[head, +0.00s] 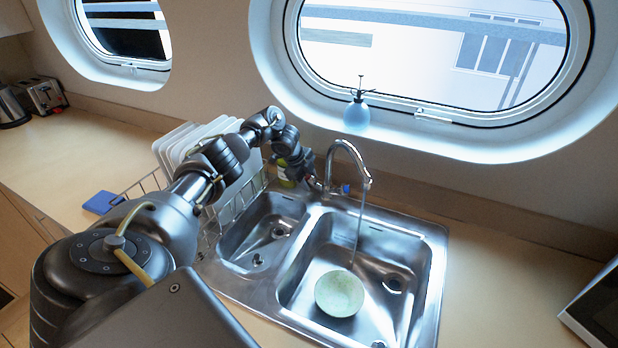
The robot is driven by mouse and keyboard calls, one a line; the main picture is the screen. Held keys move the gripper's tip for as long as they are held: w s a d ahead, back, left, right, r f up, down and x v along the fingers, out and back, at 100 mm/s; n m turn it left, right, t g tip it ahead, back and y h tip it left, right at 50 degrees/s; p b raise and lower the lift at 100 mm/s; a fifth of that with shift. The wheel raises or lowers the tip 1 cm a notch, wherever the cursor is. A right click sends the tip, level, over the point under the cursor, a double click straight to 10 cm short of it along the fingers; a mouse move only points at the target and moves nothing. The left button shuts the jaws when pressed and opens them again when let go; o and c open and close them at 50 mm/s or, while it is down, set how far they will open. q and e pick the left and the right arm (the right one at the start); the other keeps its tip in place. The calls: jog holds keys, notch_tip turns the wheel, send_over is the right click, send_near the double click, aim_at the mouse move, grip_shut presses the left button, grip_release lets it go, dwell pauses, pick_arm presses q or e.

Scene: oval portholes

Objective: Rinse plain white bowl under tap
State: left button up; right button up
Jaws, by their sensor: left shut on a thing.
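A pale, greenish-white bowl (339,293) sits in the larger right basin of the steel sink (432,255), its open side facing up. The chrome tap (350,150) arches over this basin. A thin stream of water (358,232) falls from its spout to the bowl's far rim; I cannot tell if it lands inside. My left gripper (314,183) is at the left of the tap's base, shut on what looks like the tap lever. The fingers are small and partly hidden there. My right gripper is not in view.
A dish rack with white plates (190,140) stands left of the sink, under my left arm. A blue sponge or cloth (103,202) lies further left.

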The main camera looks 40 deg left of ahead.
pick_arm(q)
jog(key=o, duration=1)
jog(key=shift+c, duration=0.2)
jog(key=shift+r, duration=0.1)
jog(key=v, duration=1)
jog(key=shift+r, duration=0.3)
